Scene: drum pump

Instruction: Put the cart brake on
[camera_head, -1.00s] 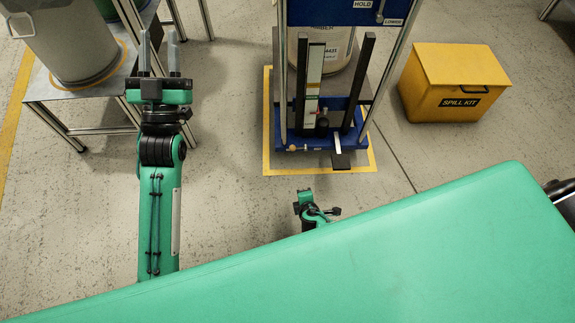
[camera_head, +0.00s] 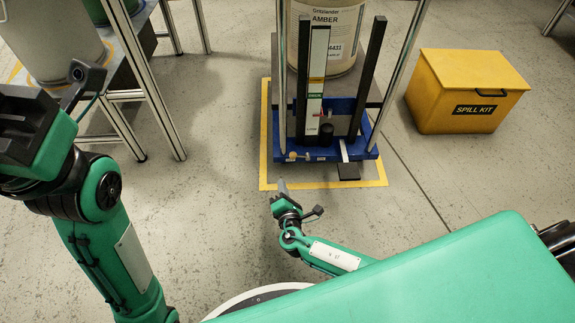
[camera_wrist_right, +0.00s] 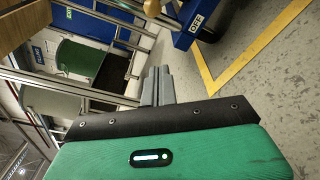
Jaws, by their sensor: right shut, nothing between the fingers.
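The cart (camera_head: 335,106) stands upright with its blue base on a yellow-outlined floor patch.
A drum labelled AMBER (camera_head: 330,35) stands on the cart. A yellow spill kit box (camera_head: 468,90) is to the right. A metal-legged stand (camera_head: 135,75) with a grey drum (camera_head: 50,40) is at the left. The floor between is clear.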

